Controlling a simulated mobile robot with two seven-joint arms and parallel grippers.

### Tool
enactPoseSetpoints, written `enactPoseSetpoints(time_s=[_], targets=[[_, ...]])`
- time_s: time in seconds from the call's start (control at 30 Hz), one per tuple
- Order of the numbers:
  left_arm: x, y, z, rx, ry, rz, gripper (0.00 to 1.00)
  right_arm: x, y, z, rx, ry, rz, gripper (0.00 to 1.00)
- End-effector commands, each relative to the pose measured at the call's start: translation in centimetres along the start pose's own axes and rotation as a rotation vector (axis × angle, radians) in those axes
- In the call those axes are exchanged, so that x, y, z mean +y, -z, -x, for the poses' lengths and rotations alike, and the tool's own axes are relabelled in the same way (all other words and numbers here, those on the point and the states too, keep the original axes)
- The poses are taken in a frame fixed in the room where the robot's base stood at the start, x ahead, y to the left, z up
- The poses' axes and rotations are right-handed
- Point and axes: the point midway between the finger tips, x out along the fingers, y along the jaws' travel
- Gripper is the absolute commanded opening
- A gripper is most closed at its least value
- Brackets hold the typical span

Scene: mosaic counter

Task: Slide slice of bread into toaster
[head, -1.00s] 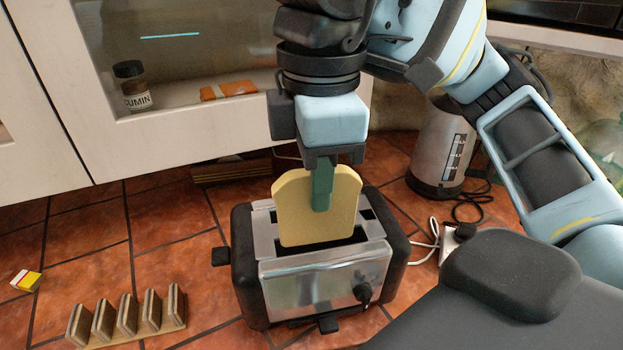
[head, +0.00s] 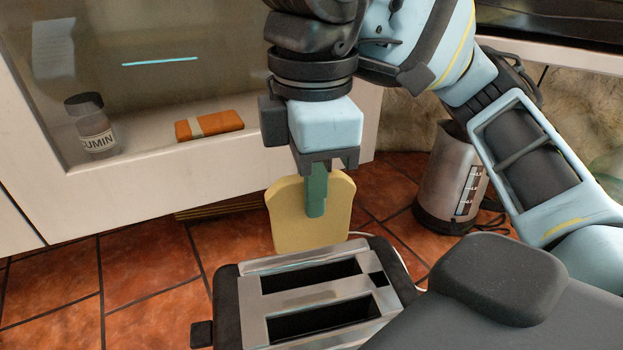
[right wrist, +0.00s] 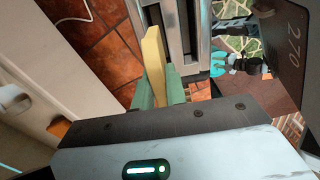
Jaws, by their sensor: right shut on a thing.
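My right gripper (head: 316,214) is shut on a pale yellow slice of bread (head: 290,222), holding it upright by its upper part. The toaster (head: 252,310) is silver and black, with two long slots that look dark and empty. In the head view the bread stands at the toaster's far rim, beyond both slots; whether they touch I cannot tell.
A metal kettle (head: 448,185) stands behind the toaster to the right. A white cabinet (head: 130,185) with a glass front holds a cumin jar (head: 94,125) and an orange packet (head: 210,125). Tiled counter (head: 150,265) is clear left of the toaster.

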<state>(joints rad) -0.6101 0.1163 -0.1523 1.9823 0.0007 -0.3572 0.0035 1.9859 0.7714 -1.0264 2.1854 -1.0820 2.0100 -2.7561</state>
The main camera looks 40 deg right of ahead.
Motion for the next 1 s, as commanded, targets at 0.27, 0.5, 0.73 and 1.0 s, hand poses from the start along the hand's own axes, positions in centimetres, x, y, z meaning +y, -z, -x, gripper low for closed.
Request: enactPoseSetpoints(time_s=[0.27, 0.5, 0.73, 1.0], targets=[[0.1, -1.3, -0.2, -0.022, -0.002, 0.003, 0.4, 0.1, 0.0, -1.3, -0.001, 0.004, 0.001, 0.06], [0.3, -3.0, -0.6, -0.051, -0.006, 0.009, 0.4, 0.1, 0.0, -3.2, -0.002, 0.005, 0.0, 0.06], [0.5, -3.8, -0.9, -0.063, -0.008, 0.015, 0.4, 0.0, 0.0, -4.5, 0.0, 0.002, -0.001, 0.06], [0.5, -3.1, -1.1, -0.049, -0.007, 0.015, 0.4, 0.0, 0.0, -4.5, 0.001, -0.001, -0.001, 0.06]])
